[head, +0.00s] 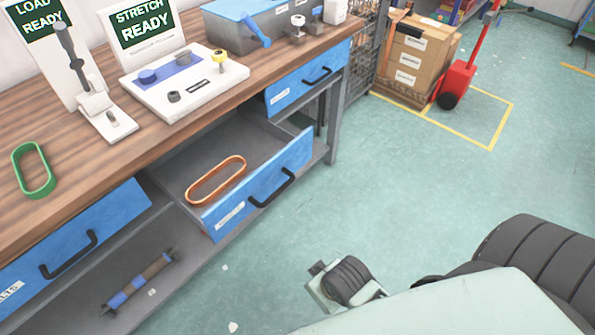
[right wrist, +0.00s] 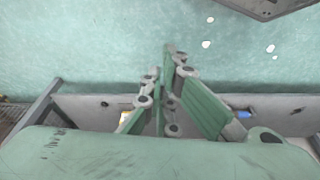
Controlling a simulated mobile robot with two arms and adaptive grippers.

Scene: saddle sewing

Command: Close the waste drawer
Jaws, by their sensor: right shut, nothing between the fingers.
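A blue-fronted drawer (head: 295,158) with a black handle (head: 272,188) stands pulled out from under the wooden bench in the head view. I take it for the waste drawer, but its label is too small to read. An orange oval band (head: 216,181) lies inside it. My right gripper (right wrist: 171,54) shows in the right wrist view, shut and empty, with bare floor beyond its fingertips. Its distance from the drawer cannot be told. My left gripper is not in view.
Other blue drawers sit at the left (head: 125,218) and right (head: 340,63), both apparently closed. A roller (head: 140,283) lies on the lower shelf. A green band (head: 33,170) and fixtures stand on the bench (head: 95,155). Floor before the drawer is clear. Boxes and a red pallet jack (head: 457,80) stand behind.

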